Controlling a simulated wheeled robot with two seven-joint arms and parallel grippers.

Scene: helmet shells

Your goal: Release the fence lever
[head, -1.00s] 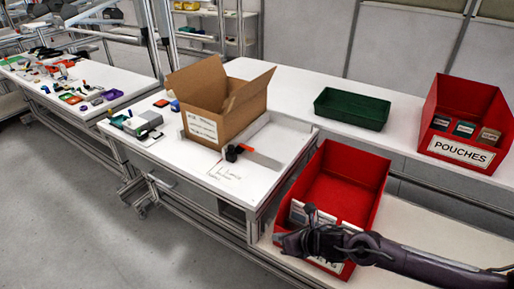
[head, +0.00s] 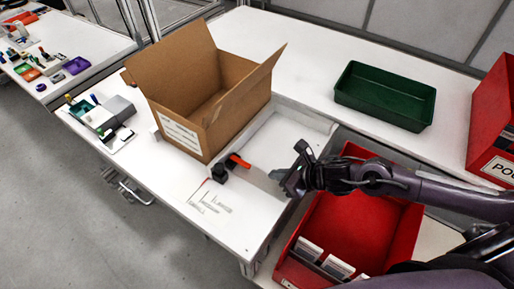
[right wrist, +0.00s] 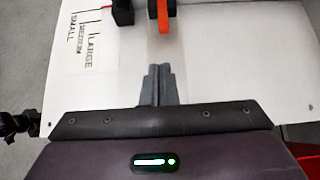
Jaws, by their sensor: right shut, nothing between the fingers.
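The fence lever (head: 238,160) is orange-red and sits on a black clamp block (head: 220,173) near the table's front edge, beside the open cardboard box. My left gripper is not in view.
The cardboard box (head: 205,92) stands behind the lever. Size labels (head: 210,200) mark the tabletop in front. A red bin (head: 360,230) lies under my right arm. A green tray (head: 385,96) and red pouch bin (head: 492,120) are farther right.

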